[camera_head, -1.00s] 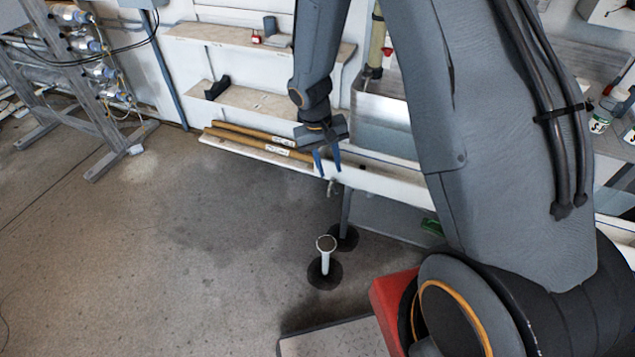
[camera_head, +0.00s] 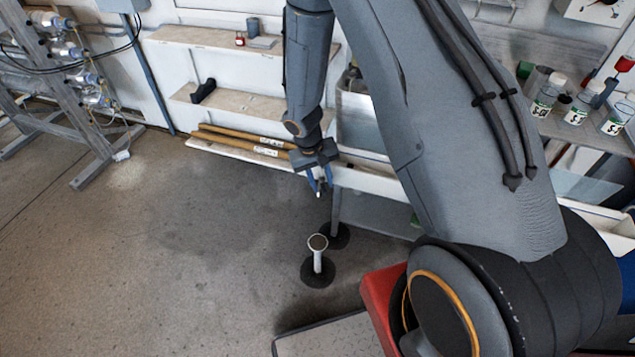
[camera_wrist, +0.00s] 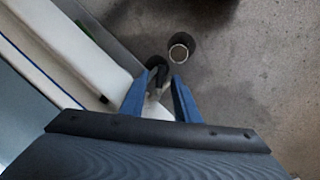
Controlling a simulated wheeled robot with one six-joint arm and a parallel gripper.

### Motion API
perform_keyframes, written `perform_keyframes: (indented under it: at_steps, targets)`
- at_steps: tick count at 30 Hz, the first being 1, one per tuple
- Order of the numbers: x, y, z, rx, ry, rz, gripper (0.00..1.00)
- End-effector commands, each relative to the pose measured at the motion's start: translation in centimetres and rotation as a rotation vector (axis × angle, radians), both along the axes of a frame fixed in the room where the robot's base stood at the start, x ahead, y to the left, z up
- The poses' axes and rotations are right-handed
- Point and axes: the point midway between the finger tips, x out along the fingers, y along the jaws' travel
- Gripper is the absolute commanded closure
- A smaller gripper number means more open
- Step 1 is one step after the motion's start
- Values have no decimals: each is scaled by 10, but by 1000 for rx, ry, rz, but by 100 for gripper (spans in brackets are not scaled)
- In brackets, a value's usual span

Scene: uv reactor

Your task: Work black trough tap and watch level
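My gripper (camera_head: 321,184) points down at the front edge of the long white trough (camera_head: 367,172), with its two blue fingers apart. In the wrist view my gripper (camera_wrist: 160,88) is also open. In the head view the fingers mostly cover the tap. A metal tank (camera_head: 362,120) stands behind, partly hidden by my arm. I cannot make out a liquid level in it.
Shelves (camera_head: 235,97) with brown rods (camera_head: 240,141) are on the back wall. Labelled bottles (camera_head: 577,110) stand at right.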

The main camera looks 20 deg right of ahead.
Motion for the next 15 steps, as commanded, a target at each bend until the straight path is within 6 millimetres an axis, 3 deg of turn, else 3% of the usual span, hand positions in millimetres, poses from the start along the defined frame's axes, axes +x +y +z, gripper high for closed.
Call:
perform_keyframes:
  at_steps: [1, 6, 8, 9, 15]
  targets:
    - [0, 0, 0, 0, 0, 0, 76]
    - [0, 0, 0, 0, 0, 1, 100]
    - [0, 0, 0, 0, 0, 1, 100]
    - [0, 14, 0, 0, 1, 4, 100]
    - [0, 3, 0, 1, -1, 4, 100]
